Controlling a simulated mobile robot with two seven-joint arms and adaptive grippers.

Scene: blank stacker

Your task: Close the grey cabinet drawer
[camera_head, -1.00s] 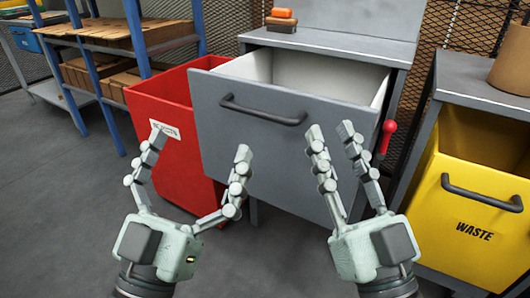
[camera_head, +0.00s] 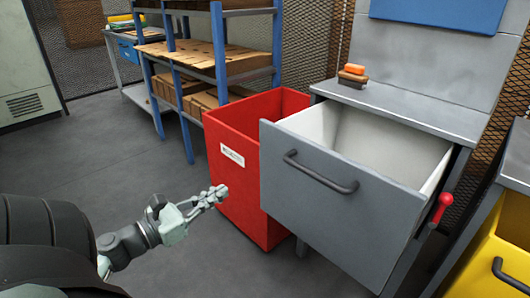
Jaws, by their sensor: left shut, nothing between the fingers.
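The grey cabinet drawer (camera_head: 315,200) is pulled out from the grey cabinet (camera_head: 410,108). Its white inside is open to view and looks empty. A dark bar handle (camera_head: 318,174) runs across its front. My left gripper (camera_head: 216,194) is shut and empty, to the left of the drawer and apart from it, in front of the red bin. My right gripper is out of view.
A red bin (camera_head: 240,185) with a white label stands directly left of the drawer. A blue-framed shelf (camera_head: 218,55) holds cardboard at the back. A brush-like block (camera_head: 353,75) lies on the cabinet top. Floor at left is clear.

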